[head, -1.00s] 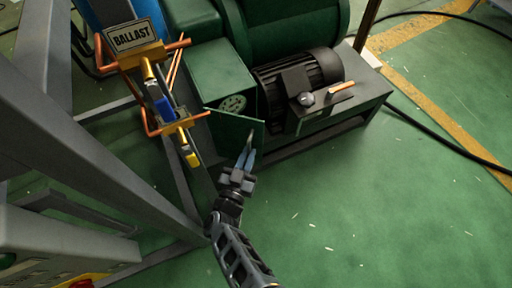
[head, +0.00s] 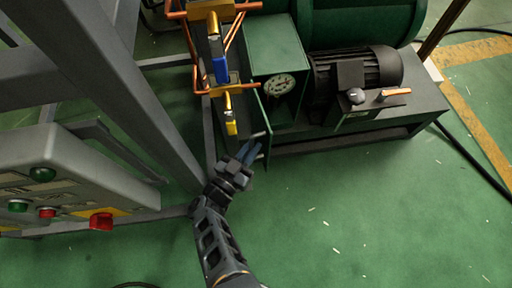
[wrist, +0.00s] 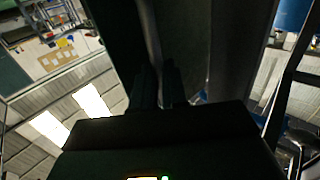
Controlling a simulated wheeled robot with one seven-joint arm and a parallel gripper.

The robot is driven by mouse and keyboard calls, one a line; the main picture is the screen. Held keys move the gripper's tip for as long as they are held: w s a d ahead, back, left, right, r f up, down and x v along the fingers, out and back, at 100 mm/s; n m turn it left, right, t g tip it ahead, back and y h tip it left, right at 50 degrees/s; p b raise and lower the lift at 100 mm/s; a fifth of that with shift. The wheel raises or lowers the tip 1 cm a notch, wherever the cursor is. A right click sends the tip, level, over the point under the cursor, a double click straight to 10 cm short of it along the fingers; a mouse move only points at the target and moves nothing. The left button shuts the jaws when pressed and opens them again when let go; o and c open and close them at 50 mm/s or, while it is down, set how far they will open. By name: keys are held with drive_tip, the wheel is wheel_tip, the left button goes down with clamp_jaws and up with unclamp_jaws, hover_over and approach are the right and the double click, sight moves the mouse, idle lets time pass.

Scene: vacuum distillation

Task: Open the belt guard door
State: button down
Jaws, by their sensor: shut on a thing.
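The belt guard door (head: 261,114) is a dark green panel on the left side of the green guard box (head: 272,45). It stands swung out from the box and shows nearly edge-on in the head view. The box front is open, and a round pale pulley face (head: 280,86) shows inside. My gripper (head: 257,148) is shut on the door's handle, at the door's lower outer part. In the wrist view the two dark fingers (wrist: 159,84) reach up to a dark panel; the grip itself is too dark to make out.
A black motor (head: 358,75) stands right of the box. Copper pipes with blue and yellow valve handles (head: 221,70) hang close on the left. A grey frame post (head: 130,85) and a control panel (head: 75,185) stand further left. Green floor at the right (head: 380,220) is clear.

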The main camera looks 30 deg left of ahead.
drive_tip(key=shift+w+a+r, duration=0.25)
drive_tip(key=shift+a+r, duration=0.2)
drive_tip(key=shift+a, duration=0.1)
drive_tip(key=c, duration=1.2)
unclamp_jaws()
drive_tip(key=shift+o, duration=0.2)
drive_tip(key=shift+d+f, duration=0.1)
drive_tip(key=shift+s+d+f, duration=0.1)
drive_tip(key=shift+d+f, duration=0.05)
wheel_tip(320, 180, up, 5)
drive_tip(key=p, duration=0.4)
drive_tip(key=shift+d+p, duration=0.15)
drive_tip(key=shift+p, duration=0.2)
drive_tip(key=d+r+p, duration=0.6)
drive_tip(key=d+p, duration=0.3)
drive_tip(key=d, duration=0.2)
drive_tip(key=shift+s+d, duration=0.15)
drive_tip(key=shift+s, duration=0.05)
drive_tip(key=shift+c, duration=0.3)
